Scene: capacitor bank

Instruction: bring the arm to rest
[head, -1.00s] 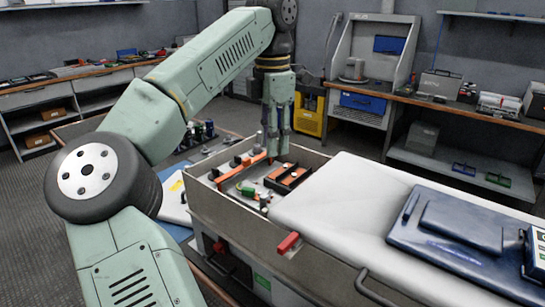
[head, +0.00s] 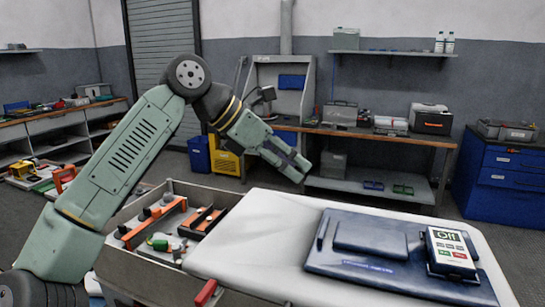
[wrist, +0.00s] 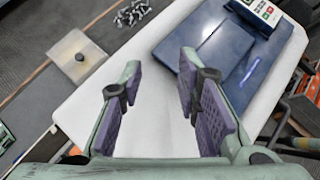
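My gripper (head: 294,166) is raised above the far edge of the white-topped bench in the head view, clear of it. In the wrist view my gripper (wrist: 160,100) has its two purple-padded fingers wide apart with nothing between them. My arm reaches up from the lower left and bends over at the top.
An open bin (head: 110,252) with orange and black parts stands left of the white top (head: 235,240). Loose bolts (wrist: 132,13) lie on the floor side in the wrist view. A blue cabinet (head: 500,180) stands right.

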